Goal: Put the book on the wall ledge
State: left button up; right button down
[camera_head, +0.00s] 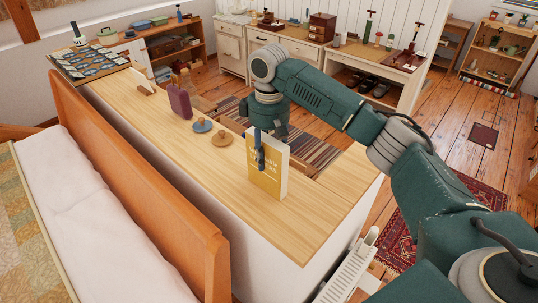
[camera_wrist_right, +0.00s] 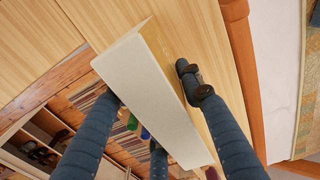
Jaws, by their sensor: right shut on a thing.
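The yellow book (camera_head: 266,174) stands upright on the near half of the long wooden ledge (camera_head: 225,180), which tops a low white wall behind the bed. Its lower edge looks to be at the wood; I cannot tell whether it bears its full weight there. My right gripper (camera_head: 259,150) is shut on the book, with a finger on the front cover. In the right wrist view, the book's pale page edge (camera_wrist_right: 150,95) lies between my fingers, and the ledge (camera_wrist_right: 192,30) shows beyond. My left gripper is in neither view.
The wooden headboard (camera_head: 140,180) runs alongside. Bare ledge lies left of the book.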

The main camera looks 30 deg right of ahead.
aim_at(269, 136)
jog(key=c, duration=1.2)
grip_release()
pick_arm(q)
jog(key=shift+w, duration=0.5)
pick_arm(e)
jog(key=shift+o, duration=0.2)
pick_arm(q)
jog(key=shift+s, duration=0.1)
pick_arm(e)
jog(key=shift+w+r, duration=0.1)
jog(key=shift+r, duration=0.15)
notch_tip(269, 136, up, 4)
jog(key=b, duration=0.2)
jog(key=shift+r+b, duration=0.25)
jog(key=shift+b, duration=0.1)
notch_tip(269, 136, up, 7)
jog(key=shift+f+p, duration=0.15)
jog(key=shift+p, duration=0.3)
jog(key=shift+r, duration=0.2)
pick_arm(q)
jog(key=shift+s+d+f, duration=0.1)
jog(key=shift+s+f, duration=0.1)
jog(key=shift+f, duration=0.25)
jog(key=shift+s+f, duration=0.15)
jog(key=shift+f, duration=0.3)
